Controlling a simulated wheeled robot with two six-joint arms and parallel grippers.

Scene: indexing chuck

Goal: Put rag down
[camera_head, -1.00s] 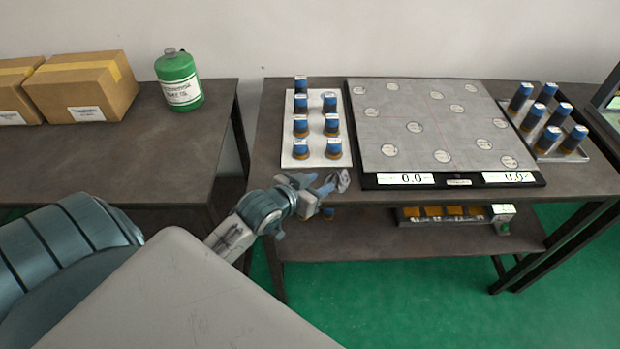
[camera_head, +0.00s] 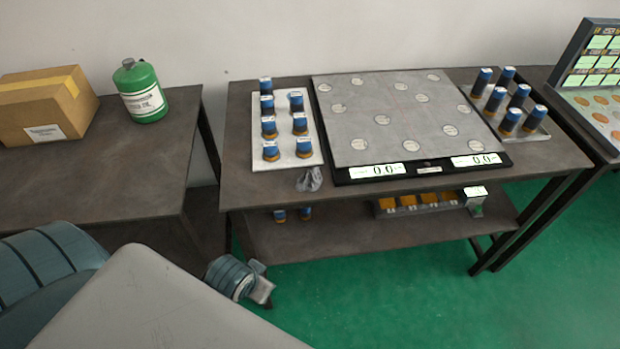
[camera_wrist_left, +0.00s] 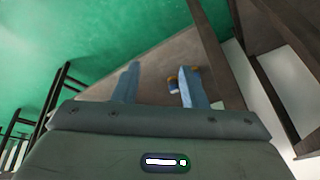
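The rag (camera_head: 309,179), a small crumpled grey cloth, lies on the bench top near its front edge, just in front of the white tray (camera_head: 313,130) and left of the plate's display. Nothing touches it from above. My left gripper shows in the left wrist view (camera_wrist_left: 157,86) with its two blue fingers apart and nothing between them. In the head view, the left wrist is low, below the bench edge and left of the rag, clear of it. The fingertips are hard to make out there. My right gripper is in neither view.
The grey plate (camera_head: 391,119) with round marked spots fills the bench middle. Blue-topped cylinders stand on the white tray and on a right-hand rack (camera_head: 537,133). A lower shelf (camera_head: 360,232) holds a small unit. A green bottle (camera_head: 141,92) and box (camera_head: 45,108) sit on the left table.

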